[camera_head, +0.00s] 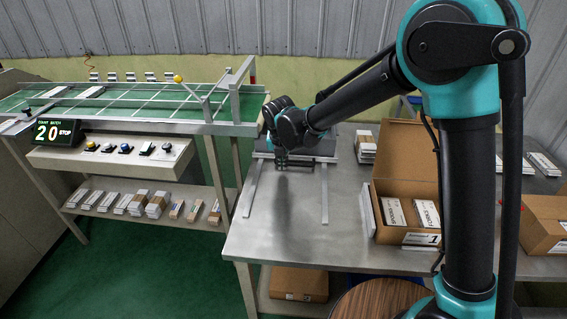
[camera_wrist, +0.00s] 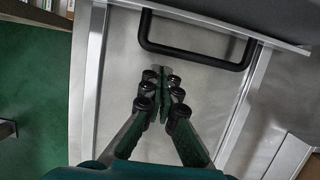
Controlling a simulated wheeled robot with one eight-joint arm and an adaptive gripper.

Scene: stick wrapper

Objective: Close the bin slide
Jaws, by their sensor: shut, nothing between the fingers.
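The bin slide (camera_head: 325,148) is a dark grey part at the back of the metal table, between two pale rails. In the wrist view its pale front edge (camera_wrist: 225,24) crosses the top. A black U-shaped handle (camera_wrist: 190,58) sticks out from that edge toward my gripper. My gripper (camera_wrist: 161,84) is shut and empty, its fingertips just short of the handle's crossbar and left of its middle. I cannot tell whether they touch. In the head view my gripper (camera_head: 281,158) is at the slide's front left, and its fingertips are hard to tell from the handle.
The left rail (camera_head: 249,190) and right rail (camera_head: 324,192) run forward over bare tabletop (camera_head: 287,230). An open cardboard box (camera_head: 405,195) with white packs stands right of them. A conveyor (camera_head: 130,100) and a button panel (camera_head: 112,158) are at the left.

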